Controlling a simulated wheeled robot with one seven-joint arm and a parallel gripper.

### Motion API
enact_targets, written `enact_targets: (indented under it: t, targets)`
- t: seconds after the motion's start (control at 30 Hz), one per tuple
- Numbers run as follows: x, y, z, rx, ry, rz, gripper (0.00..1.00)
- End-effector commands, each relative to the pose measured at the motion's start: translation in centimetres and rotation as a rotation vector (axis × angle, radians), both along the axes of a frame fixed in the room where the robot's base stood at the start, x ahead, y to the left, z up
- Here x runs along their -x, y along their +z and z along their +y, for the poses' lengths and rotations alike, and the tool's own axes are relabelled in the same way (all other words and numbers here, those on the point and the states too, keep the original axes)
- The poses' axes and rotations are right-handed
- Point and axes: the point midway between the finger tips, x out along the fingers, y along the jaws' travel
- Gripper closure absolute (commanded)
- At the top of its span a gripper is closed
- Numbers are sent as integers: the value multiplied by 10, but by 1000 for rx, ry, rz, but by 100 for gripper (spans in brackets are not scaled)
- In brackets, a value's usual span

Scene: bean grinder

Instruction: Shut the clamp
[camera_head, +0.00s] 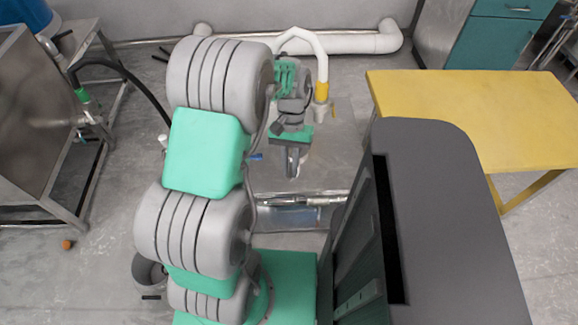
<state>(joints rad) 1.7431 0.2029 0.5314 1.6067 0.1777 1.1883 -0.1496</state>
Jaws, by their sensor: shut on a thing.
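My gripper (291,160) is far from the camera, past my grey and green arm, pointing down over a grey metal surface. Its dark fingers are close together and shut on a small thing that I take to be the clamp. The clamp is mostly hidden by the gripper, and I cannot make out its shape or how far it is closed. A small blue piece (256,157) shows just left of the gripper; I cannot tell whether it belongs to the clamp.
A white curved pipe with a yellow fitting (321,91) stands just behind and right of my gripper. A yellow table (470,110) is at the right. A steel cabinet (35,130) with a black hose is at the left. Grey floor (70,285) is open at the lower left.

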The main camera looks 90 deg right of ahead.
Motion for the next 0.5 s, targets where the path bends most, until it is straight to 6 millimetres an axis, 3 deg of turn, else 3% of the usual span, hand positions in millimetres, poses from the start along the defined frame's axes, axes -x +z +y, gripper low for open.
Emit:
enact_targets:
  t: [0.2, 0.23, 0.5]
  targets:
    - [-2, 0, -2, 3, 7, -4, 100]
    - [-2, 0, -2, 3, 7, -4, 84]
    - [-1, 0, -1, 2, 4, -3, 65]
